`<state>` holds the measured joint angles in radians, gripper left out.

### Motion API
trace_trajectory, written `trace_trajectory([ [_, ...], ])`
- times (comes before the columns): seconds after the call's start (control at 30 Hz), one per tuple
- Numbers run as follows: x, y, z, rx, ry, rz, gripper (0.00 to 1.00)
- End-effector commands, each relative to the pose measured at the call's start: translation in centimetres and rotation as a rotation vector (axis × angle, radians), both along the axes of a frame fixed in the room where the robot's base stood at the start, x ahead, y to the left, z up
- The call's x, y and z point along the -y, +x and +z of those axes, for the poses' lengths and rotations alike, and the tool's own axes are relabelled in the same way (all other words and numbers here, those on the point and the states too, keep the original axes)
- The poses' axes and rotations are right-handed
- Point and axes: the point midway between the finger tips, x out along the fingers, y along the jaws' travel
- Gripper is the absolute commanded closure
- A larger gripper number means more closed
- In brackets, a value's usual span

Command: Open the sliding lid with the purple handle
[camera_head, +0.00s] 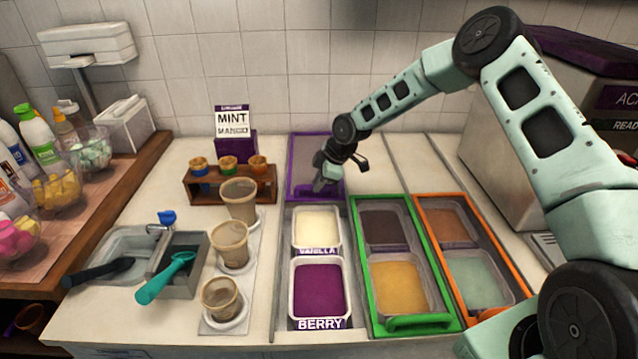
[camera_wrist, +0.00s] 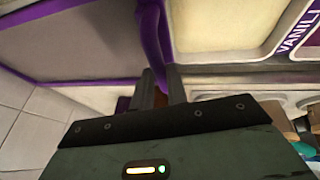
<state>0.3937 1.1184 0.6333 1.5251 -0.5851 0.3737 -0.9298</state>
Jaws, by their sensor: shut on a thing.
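The purple-framed sliding lid (camera_head: 312,154) is at the back of its bay in the head view, behind the vanilla tub (camera_head: 317,228) and berry tub (camera_head: 319,289), which lie uncovered. Its purple handle (camera_head: 318,189) is at the lid's front edge. My gripper (camera_head: 322,182) is at the handle, shut on it. In the wrist view, the two dark fingers of my gripper (camera_wrist: 160,88) close around the purple handle (camera_wrist: 153,35), with the grey lid panel (camera_wrist: 70,40) to the left. The fingers hide part of the handle.
Green-framed (camera_head: 408,322) and orange-framed (camera_head: 500,245) lids lie right of the open bay. A wooden cone rack (camera_head: 230,185), a mint sign (camera_head: 233,122) and several cups (camera_head: 230,244) stand to the left. A large grey machine (camera_head: 500,130) stands at right.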

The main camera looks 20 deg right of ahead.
Motion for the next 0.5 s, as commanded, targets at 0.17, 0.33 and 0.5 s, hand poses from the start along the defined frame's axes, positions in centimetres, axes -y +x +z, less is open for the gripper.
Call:
trace_trajectory([
  [0.17, 0.03, 0.04, 0.06, 0.001, 0.000, 0.000, 1.00],
  [0.33, 0.03, 0.03, 0.06, 0.001, 0.000, 0.000, 0.63],
  [0.5, 0.02, 0.01, 0.03, 0.000, 0.000, 0.000, 0.63],
])
